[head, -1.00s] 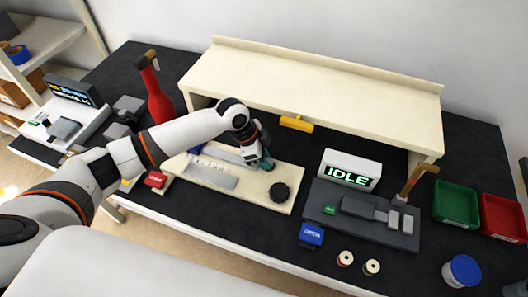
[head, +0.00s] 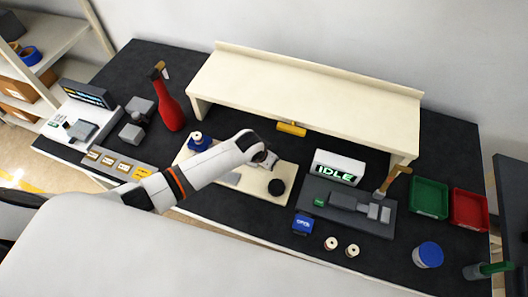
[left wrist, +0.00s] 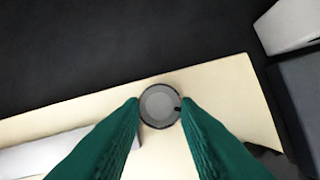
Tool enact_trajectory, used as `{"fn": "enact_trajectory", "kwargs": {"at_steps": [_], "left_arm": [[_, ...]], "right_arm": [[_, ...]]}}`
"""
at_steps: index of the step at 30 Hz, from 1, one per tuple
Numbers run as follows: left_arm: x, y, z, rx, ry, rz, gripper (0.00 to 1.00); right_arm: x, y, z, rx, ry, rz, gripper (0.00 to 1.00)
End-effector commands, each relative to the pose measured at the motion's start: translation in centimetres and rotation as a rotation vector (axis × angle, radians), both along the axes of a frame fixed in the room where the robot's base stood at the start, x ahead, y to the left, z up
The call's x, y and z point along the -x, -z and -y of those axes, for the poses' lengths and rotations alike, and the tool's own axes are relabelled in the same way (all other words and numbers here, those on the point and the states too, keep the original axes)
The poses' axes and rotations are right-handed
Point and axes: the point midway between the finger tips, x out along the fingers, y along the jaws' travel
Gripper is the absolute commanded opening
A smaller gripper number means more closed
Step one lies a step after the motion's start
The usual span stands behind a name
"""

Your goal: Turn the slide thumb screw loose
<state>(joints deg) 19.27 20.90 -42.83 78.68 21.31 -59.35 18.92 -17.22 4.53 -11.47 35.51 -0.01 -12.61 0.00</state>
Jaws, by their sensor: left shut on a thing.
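The slide thumb screw (left wrist: 160,104) shows in the left wrist view as a round grey knob with a dark rim and a small dark mark. My left gripper (left wrist: 160,112) is shut on it, one green fingertip on each side. In the head view, my left gripper (head: 268,162) is over the cream board (head: 262,193), and my arm hides the screw. A grey metal slide (head: 231,178) lies partly covered on the board; its pale end shows in the left wrist view (left wrist: 50,155). My right gripper is not in view.
A cream shelf (head: 310,88) with a yellow handle (head: 292,129) stands behind. Right are the IDLE display (head: 336,168), green bin (head: 429,198) and red bin (head: 469,210). A red bottle (head: 171,112) stands left.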

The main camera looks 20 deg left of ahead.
Motion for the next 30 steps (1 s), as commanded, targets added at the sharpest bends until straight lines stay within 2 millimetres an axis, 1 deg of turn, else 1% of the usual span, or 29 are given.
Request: {"fn": "enact_trajectory", "kwargs": {"at_steps": [1,3,12,19,30], "left_arm": [[0.0,-0.5,0.2,0.003,-0.042,-0.001,0.06],[0.0,-0.4,0.3,0.003,-0.098,-0.001,0.06],[0.0,-0.2,0.5,0.003,-0.281,0.001,0.06],[-0.1,-0.2,0.5,0.002,-0.349,0.002,0.06],[-0.1,-0.1,0.5,0.001,-0.367,0.005,0.06]], "right_arm": [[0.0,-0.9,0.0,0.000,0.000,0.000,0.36],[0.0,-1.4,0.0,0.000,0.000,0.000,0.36],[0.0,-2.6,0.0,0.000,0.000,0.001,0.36],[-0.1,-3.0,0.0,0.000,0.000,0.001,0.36],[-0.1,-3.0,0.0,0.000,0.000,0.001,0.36]]}}
